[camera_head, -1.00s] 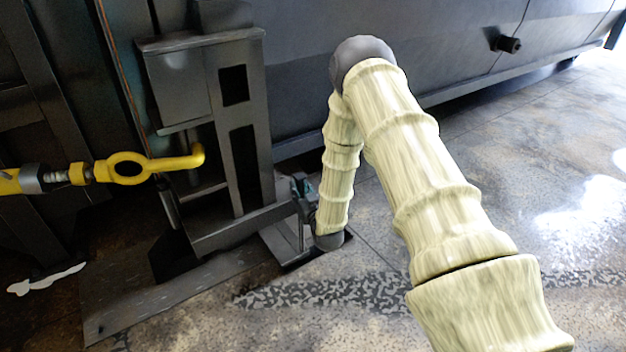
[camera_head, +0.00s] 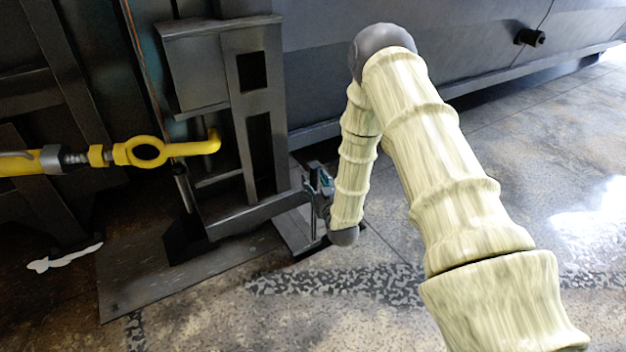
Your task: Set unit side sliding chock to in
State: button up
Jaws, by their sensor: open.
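I cannot clearly single out the sliding chock. A dark metal block with a flat foot (camera_head: 297,232) sits low on the floor, beside the upright bracket (camera_head: 262,150) of the compactor unit, and may be it. My gripper (camera_head: 312,192) is at the low right side of that bracket, close to the block. It is small in the picture and partly hidden by my wrist, but it is open. I cannot tell whether its fingers touch the metal.
A yellow turnbuckle with a hook (camera_head: 150,153) reaches from the left to the bracket. A floor plate (camera_head: 180,270) lies beneath the bracket. The dark unit wall (camera_head: 450,60) runs behind my arm, with a knob (camera_head: 530,38) on it. The floor at right is clear.

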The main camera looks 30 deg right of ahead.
jog(key=s+a, duration=0.1)
jog(key=s, duration=0.9)
jog(key=shift+a, duration=0.2)
jog(key=s+a+f+g+y+p, duration=0.1)
jog(key=s+a+f+g, duration=0.4)
jog(key=s+f, duration=0.3)
jog(key=s+a+f+g+y+p, duration=0.1)
jog(key=s+a+f+g, duration=0.35)
jog(key=s+f, duration=0.35)
jog(key=s+a+f+n+g, duration=0.1)
jog(key=s+a+g, duration=0.25)
jog(key=s, duration=0.85)
jog(key=s+a+f+g, duration=0.2)
jog(key=s+g, duration=0.3)
jog(key=s, duration=0.7)
notch_tip(320, 180, up, 38)
jog(key=p, duration=3.8)
jog(key=shift+d+r+p, duration=0.2)
jog(key=shift+d+p, duration=0.05)
jog(key=shift+p, duration=0.1)
jog(key=shift+w, duration=0.1)
